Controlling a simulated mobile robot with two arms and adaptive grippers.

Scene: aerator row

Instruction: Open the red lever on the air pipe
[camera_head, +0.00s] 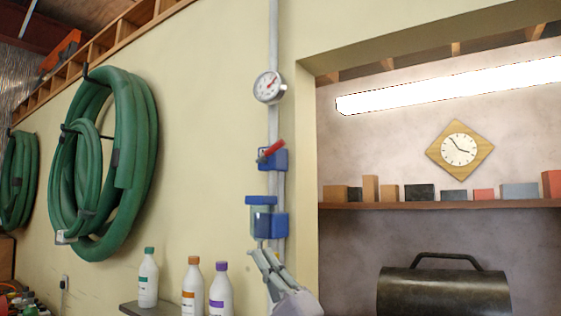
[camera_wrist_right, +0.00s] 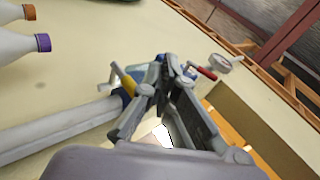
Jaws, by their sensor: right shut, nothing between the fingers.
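The red lever (camera_head: 272,148) sits on a blue valve body (camera_head: 279,160) on the vertical grey air pipe (camera_head: 273,30). It slants up to the right, across the pipe. In the right wrist view the red lever (camera_wrist_right: 207,73) shows just beyond the fingers, to their right. My right gripper (camera_head: 262,250) is shut and empty, pointing up, below the lever at the bottom of the blue filter unit (camera_head: 261,200). In the wrist view the gripper (camera_wrist_right: 168,64) covers part of the filter unit and valve. I cannot tell whether it touches the filter. My left gripper is not in view.
A round gauge (camera_head: 269,87) is on the pipe above the lever. Three bottles stand low left: teal-capped (camera_head: 148,280), orange-capped (camera_head: 192,288) and purple-capped (camera_head: 220,292). Green hoses (camera_head: 130,150) hang farther left. An alcove edge (camera_head: 307,180) lies close right of the pipe.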

